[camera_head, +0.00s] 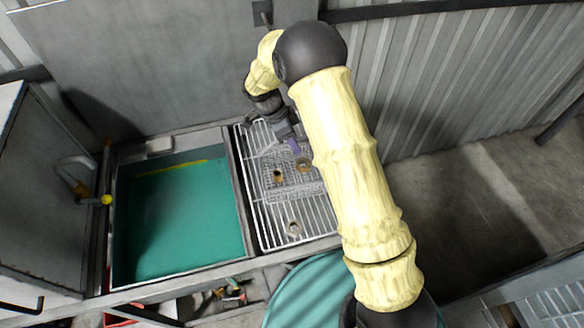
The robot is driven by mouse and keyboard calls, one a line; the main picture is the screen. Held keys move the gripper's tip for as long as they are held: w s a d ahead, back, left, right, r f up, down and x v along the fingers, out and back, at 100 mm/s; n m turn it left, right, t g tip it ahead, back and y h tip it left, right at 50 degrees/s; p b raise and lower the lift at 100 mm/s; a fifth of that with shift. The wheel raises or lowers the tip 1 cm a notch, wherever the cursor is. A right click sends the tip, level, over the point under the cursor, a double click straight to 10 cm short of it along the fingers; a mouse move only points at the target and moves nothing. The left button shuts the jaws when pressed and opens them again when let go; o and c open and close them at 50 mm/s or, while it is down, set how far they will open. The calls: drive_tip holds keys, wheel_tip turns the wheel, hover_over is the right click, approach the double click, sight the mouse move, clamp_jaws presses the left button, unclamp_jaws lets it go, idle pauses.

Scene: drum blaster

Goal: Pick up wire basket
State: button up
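The wire basket (289,187) is a grey fine-mesh piece lying on a white barred rack (262,222), right of the green basin. My arm crosses in front and hides part of its right side. My gripper (287,137) is at the basket's far end, over or against its upper edge. It is small and dark here, so I cannot tell whether its fingers are open or shut, or whether they touch the mesh. A small purple patch (294,146) shows right by the gripper.
Small brown round parts (278,176) (303,165) sit at the basket, and another (293,228) lies on the rack near its front. A green basin (185,220) is at the left. A grey wall panel (150,70) stands close behind. Concrete floor (440,200) is open at the right.

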drive_tip(key=shift+d+f, duration=0.25)
drive_tip(key=shift+f, duration=0.35)
drive_tip(key=shift+f+b, duration=0.25)
drive_tip(key=shift+b, duration=0.15)
idle(0.4)
clamp_jaws()
drive_tip(key=shift+w, duration=0.1)
idle(0.7)
drive_tip(key=shift+s+a, duration=0.1)
drive_tip(key=shift+s, duration=0.1)
drive_tip(key=shift+r, duration=0.1)
idle(0.4)
